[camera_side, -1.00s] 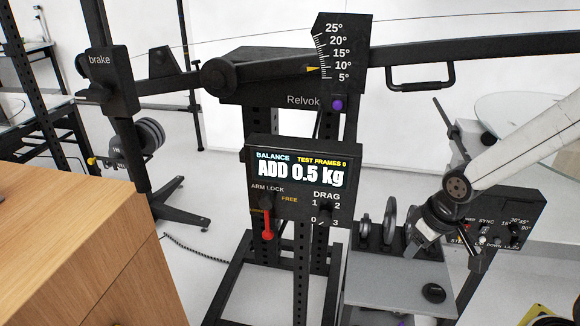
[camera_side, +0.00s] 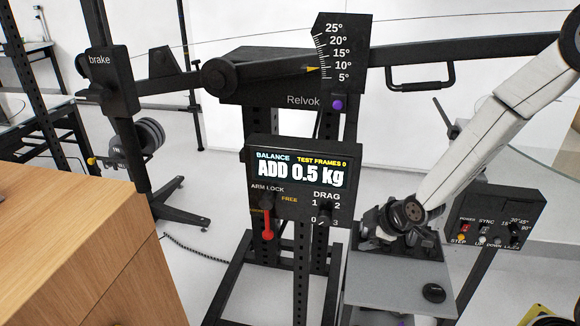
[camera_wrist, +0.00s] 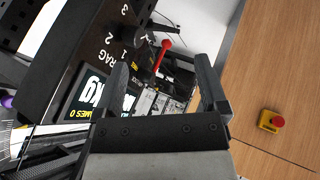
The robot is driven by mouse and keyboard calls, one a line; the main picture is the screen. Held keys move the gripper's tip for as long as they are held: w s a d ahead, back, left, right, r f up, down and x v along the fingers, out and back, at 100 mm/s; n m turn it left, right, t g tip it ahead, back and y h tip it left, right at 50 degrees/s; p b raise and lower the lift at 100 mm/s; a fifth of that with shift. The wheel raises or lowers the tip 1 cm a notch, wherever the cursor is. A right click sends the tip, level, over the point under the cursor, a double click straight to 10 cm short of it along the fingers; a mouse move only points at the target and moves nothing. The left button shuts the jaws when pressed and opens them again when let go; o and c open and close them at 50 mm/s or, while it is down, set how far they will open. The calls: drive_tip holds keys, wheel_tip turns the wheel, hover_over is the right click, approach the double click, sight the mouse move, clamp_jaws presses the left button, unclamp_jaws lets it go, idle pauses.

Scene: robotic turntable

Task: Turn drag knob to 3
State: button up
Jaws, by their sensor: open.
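The dark drag knob (camera_side: 325,212) sits on the black balance panel (camera_side: 262,212), ringed by the marks 0, 1, 2 and 3 under the word DRAG. Its pointer direction is too small and dark to tell. In the side view my gripper (camera_side: 368,234) is to the right of and slightly below the knob, apart from it. In the wrist view my gripper (camera_wrist: 160,70) is open, with nothing between its fingers. The panel lies at the upper left there, with the digits 1, 2 and 3 showing and the display partly behind a finger.
A red arm-lock lever (camera_side: 267,222) is left of the knob and also shows in the wrist view (camera_wrist: 163,48). A second control box (camera_side: 490,225) stands at the right. A wooden cabinet (camera_side: 90,240) fills the lower left. A grey shelf (camera_side: 395,290) lies below my gripper.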

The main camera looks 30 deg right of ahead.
sight(327, 221)
drive_tip(key=w+f+n+t+h, duration=0.1)
drive_tip(key=w+f+n+t, duration=0.4)
drive_tip(key=n, duration=0.7)
drive_tip(key=shift+w+a+t, duration=0.35)
drive_tip(key=shift+w+t, duration=0.15)
drive_tip(key=shift+w, duration=0.7)
drive_tip(key=shift+w, duration=0.1)
drive_tip(key=shift+x, duration=3.8)
drive_tip(key=shift+f, duration=0.1)
clamp_jaws()
